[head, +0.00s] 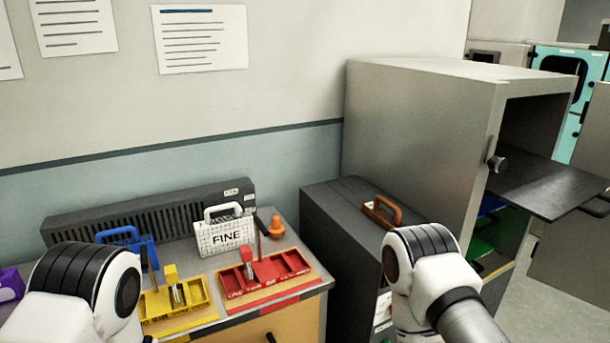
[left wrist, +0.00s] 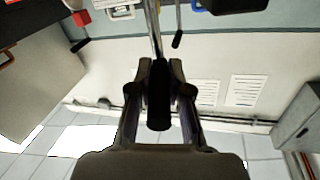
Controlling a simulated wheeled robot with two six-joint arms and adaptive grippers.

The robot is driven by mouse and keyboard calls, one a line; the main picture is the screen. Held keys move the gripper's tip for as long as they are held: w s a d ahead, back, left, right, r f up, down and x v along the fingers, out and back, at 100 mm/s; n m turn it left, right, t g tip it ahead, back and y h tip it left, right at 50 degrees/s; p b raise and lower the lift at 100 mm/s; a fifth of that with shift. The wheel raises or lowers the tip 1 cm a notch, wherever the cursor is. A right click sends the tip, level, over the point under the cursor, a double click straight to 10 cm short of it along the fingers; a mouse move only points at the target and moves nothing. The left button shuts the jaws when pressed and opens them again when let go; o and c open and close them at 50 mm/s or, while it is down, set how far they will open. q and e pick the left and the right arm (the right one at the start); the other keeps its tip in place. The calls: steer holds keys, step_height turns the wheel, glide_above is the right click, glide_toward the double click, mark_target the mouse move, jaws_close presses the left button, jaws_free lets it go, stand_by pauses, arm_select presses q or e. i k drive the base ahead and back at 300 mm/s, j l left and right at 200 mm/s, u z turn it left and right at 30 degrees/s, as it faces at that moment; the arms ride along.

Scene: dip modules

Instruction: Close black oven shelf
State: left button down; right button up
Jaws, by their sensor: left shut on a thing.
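The black oven shelf (head: 548,188) sticks out of the upper opening of the grey oven (head: 420,140) at the right of the head view. Its front edge lies far out to the right. In the left wrist view my left gripper (left wrist: 159,92) is shut on a black handle (left wrist: 158,105) with a thin metal rod running from it. In the head view only my arm links show, at lower left and lower right centre; both grippers are out of that frame, and neither arm touches the shelf there.
A grey panel (head: 572,240) stands right of the oven. A dark cabinet (head: 345,235) with a brown handle (head: 381,210) stands beside the workbench.

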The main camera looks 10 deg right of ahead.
mark_target(548, 189)
steer(key=l+z, duration=0.25)
steer(key=l, duration=0.5)
steer(key=l+z, duration=0.25)
steer(key=l, duration=0.5)
steer(key=l+z, duration=0.1)
steer(key=l, duration=2.1)
steer(key=i+z, duration=0.05)
